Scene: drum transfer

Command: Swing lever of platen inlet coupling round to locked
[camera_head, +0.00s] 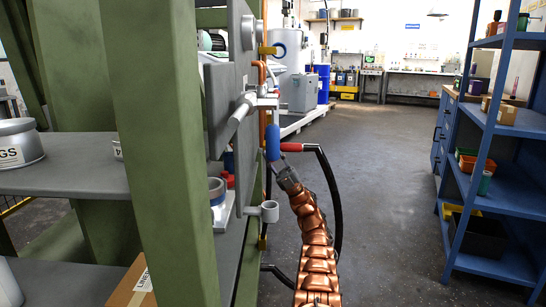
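A pale metal fitting with a stub (265,101) is on the right side of the grey panel, below a copper pipe; I take it to be the inlet coupling, but it is small. A blue rounded handle (272,142) stands nearly upright just below it and looks like the lever. A red sleeve (291,147) lies sideways beside the blue handle, with a black hose running from it. My copper-clad arm rises from the bottom, and my grey gripper (281,168) is at the lower end of the blue handle. Its fingers are too small to tell whether they grip it.
A green post (160,150) and grey shelves fill the left. The black hose (333,190) curves down close to the right of my arm. A blue shelf rack (485,190) stands at the right. The grey floor (385,170) between is clear.

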